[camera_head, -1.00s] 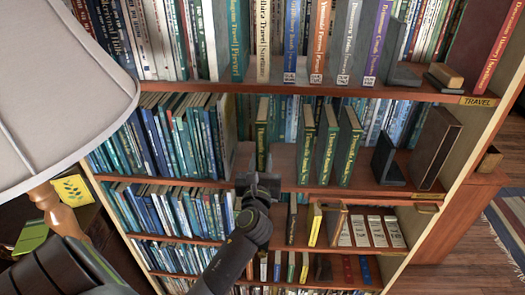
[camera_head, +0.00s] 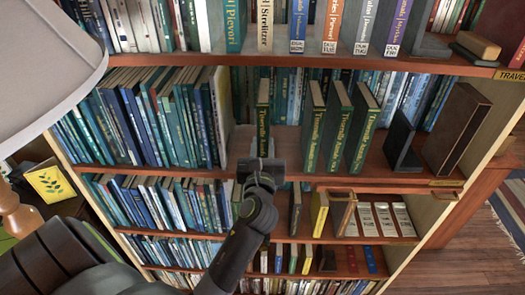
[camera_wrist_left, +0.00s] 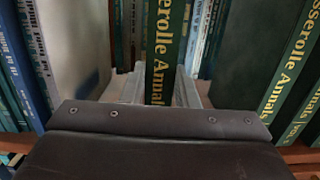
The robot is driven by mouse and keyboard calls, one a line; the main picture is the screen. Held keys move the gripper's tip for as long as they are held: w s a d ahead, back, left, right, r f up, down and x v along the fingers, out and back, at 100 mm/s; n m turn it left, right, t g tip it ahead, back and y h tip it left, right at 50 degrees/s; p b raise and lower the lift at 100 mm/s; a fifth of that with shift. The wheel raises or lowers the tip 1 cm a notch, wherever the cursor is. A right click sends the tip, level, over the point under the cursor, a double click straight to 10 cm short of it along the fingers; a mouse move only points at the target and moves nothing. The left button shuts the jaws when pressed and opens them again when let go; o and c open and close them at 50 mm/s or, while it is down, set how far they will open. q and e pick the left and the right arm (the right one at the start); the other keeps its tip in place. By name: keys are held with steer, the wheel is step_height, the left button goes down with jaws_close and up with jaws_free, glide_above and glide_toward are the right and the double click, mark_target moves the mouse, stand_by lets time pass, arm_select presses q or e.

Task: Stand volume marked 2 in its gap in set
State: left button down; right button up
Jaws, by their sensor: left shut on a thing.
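My left gripper (camera_head: 262,163) is shut on a dark green volume with gold lettering (camera_head: 263,116). In the left wrist view the spine of this volume (camera_wrist_left: 164,50) stands upright between the two grey fingers. Its number cannot be read, and its lower end is hidden by the gripper. It is at the shelf's middle level, left of several matching green volumes (camera_head: 335,128), with an open space between. In the left wrist view a matching green volume (camera_wrist_left: 265,65) stands to the right, apart from the held one. My right gripper is not in view.
A pale grey upright panel (camera_head: 223,103) ends the row of blue books (camera_head: 165,120) on the left. A black bookend (camera_head: 402,142) and a dark brown box-like object (camera_head: 457,128) stand right of the set. A lamp shade (camera_head: 45,65) fills the upper left.

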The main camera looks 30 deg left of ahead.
arm_select(q)
steer(key=shift+r, duration=0.15)
steer(key=shift+s+d, duration=0.25)
steer(key=c, duration=1.1)
jaws_free()
steer(key=shift+f, duration=0.2)
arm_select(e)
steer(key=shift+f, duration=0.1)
arm_select(q)
steer(key=shift+r, duration=0.1)
